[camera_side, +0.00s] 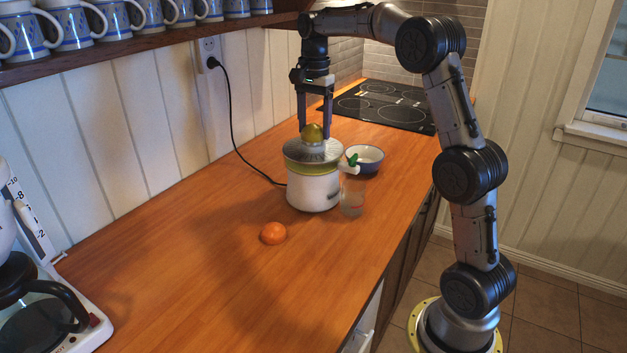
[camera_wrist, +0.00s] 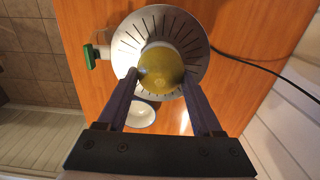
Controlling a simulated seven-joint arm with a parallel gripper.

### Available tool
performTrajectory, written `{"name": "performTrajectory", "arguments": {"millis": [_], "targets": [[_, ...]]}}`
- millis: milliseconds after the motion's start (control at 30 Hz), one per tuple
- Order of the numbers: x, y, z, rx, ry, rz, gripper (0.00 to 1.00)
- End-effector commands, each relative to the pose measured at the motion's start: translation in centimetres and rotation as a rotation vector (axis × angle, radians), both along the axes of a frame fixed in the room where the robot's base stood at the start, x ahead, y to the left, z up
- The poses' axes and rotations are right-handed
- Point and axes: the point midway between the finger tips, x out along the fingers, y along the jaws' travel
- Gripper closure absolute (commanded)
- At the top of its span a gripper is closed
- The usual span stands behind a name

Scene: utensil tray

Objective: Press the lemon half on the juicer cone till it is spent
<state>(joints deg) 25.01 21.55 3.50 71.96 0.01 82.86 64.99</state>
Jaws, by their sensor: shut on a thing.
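The lemon half (camera_side: 312,132) is yellow-green and sits dome up over the middle of the juicer (camera_side: 314,187), hiding the cone. My gripper (camera_side: 314,134) reaches down from above, with its two fingers on either side of the lemon half. In the wrist view the fingertips (camera_wrist: 162,74) are shut on the lemon half (camera_wrist: 163,66). The slotted metal strainer (camera_wrist: 127,52) of the juicer spreads around it. The green spout lever (camera_side: 353,159) points to the right in the side view.
A glass (camera_side: 352,202) stands under the spout. A white and blue bowl (camera_side: 364,158) is behind it. An orange (camera_side: 273,233) lies in front. A black cord (camera_side: 235,135) runs to the wall socket. A coffee maker (camera_side: 45,310) stands at the left; the front counter is clear.

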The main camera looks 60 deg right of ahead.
Motion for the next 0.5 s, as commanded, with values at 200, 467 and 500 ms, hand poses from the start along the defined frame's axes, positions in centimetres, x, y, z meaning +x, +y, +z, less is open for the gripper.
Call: {"name": "performTrajectory", "arguments": {"millis": [200, 467, 500], "targets": [[-0.1, 0.1, -0.5, 0.008, 0.017, 0.0, 0.88], [0.0, 0.0, 1.6, 0.003, 0.007, 0.0, 0.88], [0.0, 0.0, 1.9, 0.003, 0.006, 0.0, 0.88]]}}
